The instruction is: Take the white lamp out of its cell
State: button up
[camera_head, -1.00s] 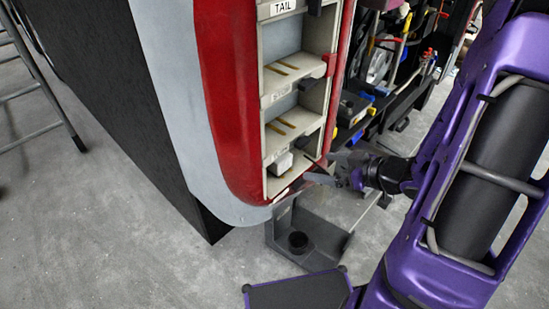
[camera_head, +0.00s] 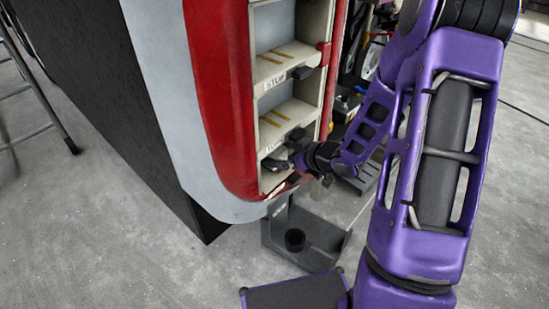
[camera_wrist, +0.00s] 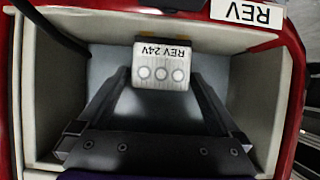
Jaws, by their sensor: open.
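The white lamp (camera_wrist: 160,66), a small block marked "REV 24V" with several round spots, sits in its pale-walled cell (camera_wrist: 255,105) in the wrist view. The cell carries a "REV" label, which appears upside down. My gripper (camera_wrist: 160,76) is open inside the cell, with one dark finger on each side of the lamp and a visible gap to each finger. In the head view my gripper (camera_head: 282,162) reaches into the lowest cell of the red-edged housing and hides the lamp there.
Cells above, one labelled "STOP" (camera_head: 275,80), have brass strips. The red rim (camera_head: 222,100) surrounds the cells. A dark grey stand with a round cup (camera_head: 295,239) is below. A cable (camera_wrist: 50,27) crosses the cell's corner.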

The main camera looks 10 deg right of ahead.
jog(key=shift+x, duration=0.95)
jog(key=shift+c, duration=0.2)
jog(key=c, duration=1.2)
jog(key=shift+c, duration=0.4)
jog(key=shift+r, duration=0.15)
